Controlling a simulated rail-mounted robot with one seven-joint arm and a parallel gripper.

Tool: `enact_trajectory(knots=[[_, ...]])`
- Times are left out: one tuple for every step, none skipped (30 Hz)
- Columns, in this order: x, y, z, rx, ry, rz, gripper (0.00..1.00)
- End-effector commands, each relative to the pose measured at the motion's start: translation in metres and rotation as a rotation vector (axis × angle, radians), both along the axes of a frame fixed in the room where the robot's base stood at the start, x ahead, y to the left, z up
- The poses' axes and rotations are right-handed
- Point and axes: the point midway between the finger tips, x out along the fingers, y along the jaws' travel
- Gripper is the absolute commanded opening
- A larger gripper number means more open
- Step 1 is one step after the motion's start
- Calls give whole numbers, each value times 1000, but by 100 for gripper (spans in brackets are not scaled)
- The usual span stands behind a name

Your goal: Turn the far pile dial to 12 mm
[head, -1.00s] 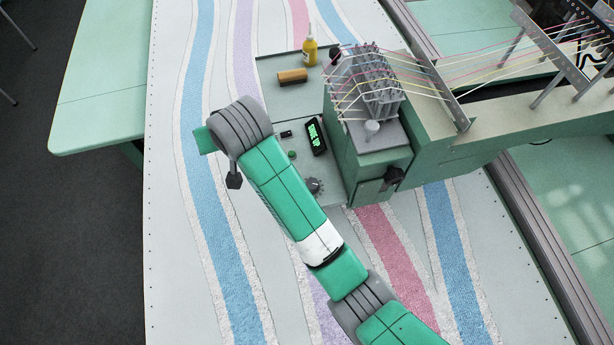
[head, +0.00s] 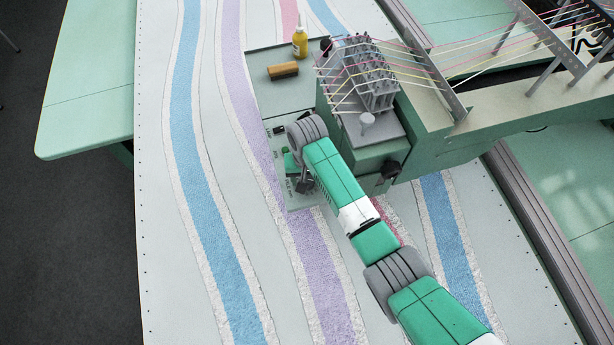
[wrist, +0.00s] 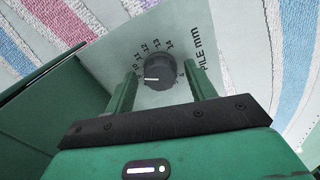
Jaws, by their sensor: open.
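The pile dial (wrist: 159,69) is a dark round knob on a pale panel in the wrist view. A printed arc of numbers from about 10 upward and the words "PILE mm" surround it. My gripper (wrist: 162,72) is open, with one green finger on each side of the knob. A gap shows between the knob and both fingers; their height above the panel is hard to tell. In the head view my arm hides the dial.
The green tufting machine (head: 362,160) with its yarn-threaded head stands just right of my wrist. A dark knob (head: 391,170) sticks out of its side. Striped carpet lies around.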

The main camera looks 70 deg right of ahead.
Motion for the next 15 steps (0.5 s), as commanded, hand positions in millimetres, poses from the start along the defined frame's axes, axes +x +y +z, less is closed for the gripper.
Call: enact_trajectory(knots=[[0,0,-2,0,1,0,55],[0,0,-3,0,1,0,55],[0,0,-4,0,0,0,55],[0,0,-4,0,0,0,55],[0,0,-4,-1,0,1,55],[0,0,-4,-1,0,1,55],[0,0,-4,-1,0,1,55],[0,0,-4,-1,0,1,55],[0,0,-4,-1,0,1,51],[0,0,-3,-1,0,1,45],[0,0,-3,-1,0,1,40],[0,0,-3,-1,0,1,32],[0,0,-3,-1,0,1,26],[0,0,-3,-1,0,1,20],[0,0,-3,-1,0,1,12]])
